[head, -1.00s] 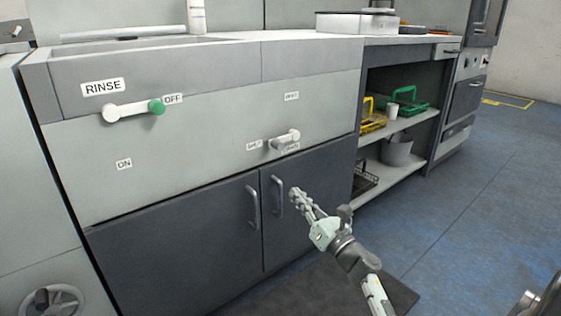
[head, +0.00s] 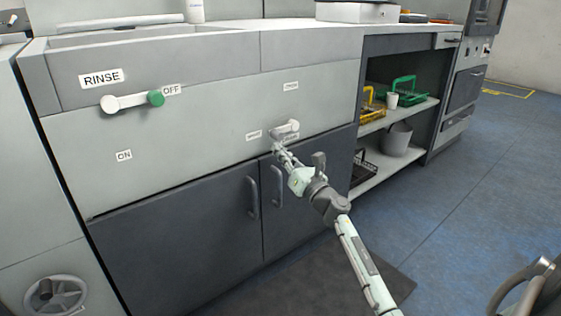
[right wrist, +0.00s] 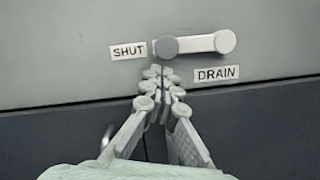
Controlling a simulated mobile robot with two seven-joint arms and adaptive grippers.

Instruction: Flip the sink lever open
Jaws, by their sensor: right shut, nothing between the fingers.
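The sink front carries two levers. The rinse lever has a white pivot and a green knob (head: 156,98) that points right to the OFF label (head: 171,90). A second lever (head: 284,131) sits further right, above the cabinet doors. In the right wrist view this lever (right wrist: 200,43) lies nearly level, with a grey knob at its left end beside the SHUT label (right wrist: 128,51) and the DRAIN label (right wrist: 217,74) below right. My right gripper (head: 277,147) is shut and empty, its fingertips (right wrist: 160,72) just below the grey knob. My left gripper is not in view.
Below are dark cabinet doors with handles (head: 253,197). To the right, an open shelf (head: 409,111) holds yellow and green baskets and a grey bucket (head: 396,139). An ON label (head: 124,155) is below the rinse lever.

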